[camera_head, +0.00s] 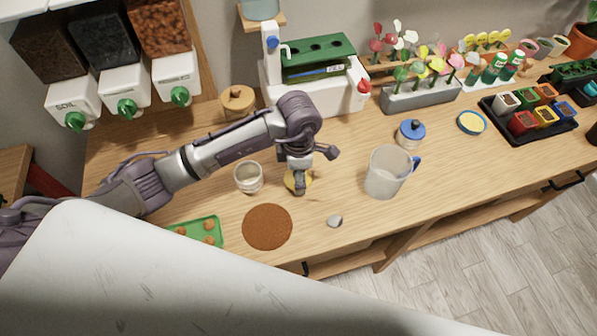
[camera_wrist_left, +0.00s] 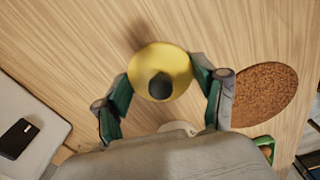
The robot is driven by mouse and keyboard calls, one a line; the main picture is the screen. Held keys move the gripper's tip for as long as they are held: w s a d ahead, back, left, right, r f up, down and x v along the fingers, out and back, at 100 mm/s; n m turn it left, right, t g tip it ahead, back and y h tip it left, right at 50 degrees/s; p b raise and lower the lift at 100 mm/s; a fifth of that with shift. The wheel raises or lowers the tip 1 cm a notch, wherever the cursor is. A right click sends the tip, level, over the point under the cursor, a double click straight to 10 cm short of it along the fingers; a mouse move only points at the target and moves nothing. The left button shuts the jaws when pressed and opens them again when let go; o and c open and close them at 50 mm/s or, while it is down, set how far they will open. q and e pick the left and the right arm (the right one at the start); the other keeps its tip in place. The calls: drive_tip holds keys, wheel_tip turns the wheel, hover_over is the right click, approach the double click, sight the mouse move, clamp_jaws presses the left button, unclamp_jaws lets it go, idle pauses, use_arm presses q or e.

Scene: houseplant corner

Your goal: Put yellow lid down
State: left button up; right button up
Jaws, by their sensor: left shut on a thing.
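The yellow lid (camera_head: 289,181) is at my left gripper (camera_head: 298,184), over the wooden worktop just right of an open glass jar (camera_head: 248,177). In the left wrist view the lid (camera_wrist_left: 172,55) is a round yellow disc with a dark knob (camera_wrist_left: 160,86). The fingers of my left gripper (camera_wrist_left: 164,88) stand on both sides of the lid and are shut on it. A shadow lies beside it; I cannot tell whether it touches the wood. My right gripper is not in view.
A round brown mat (camera_head: 267,227) and a green tray (camera_head: 212,222) lie near the front edge. A small pale stone (camera_head: 335,221), a clear pitcher (camera_head: 384,174) and a blue-lidded jar (camera_head: 410,134) are to the right. Some bare wood lies between the lid and the pitcher.

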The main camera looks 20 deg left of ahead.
use_arm(q)
drive_tip(key=o, duration=0.9)
drive_tip(key=shift+r+p, duration=0.2)
drive_tip(key=shift+p, duration=0.1)
drive_tip(key=shift+w+r, duration=0.1)
drive_tip(key=shift+r, duration=0.15)
wheel_tip(320, 180, up, 11)
drive_tip(key=b, duration=0.3)
drive_tip(key=shift+r, duration=0.15)
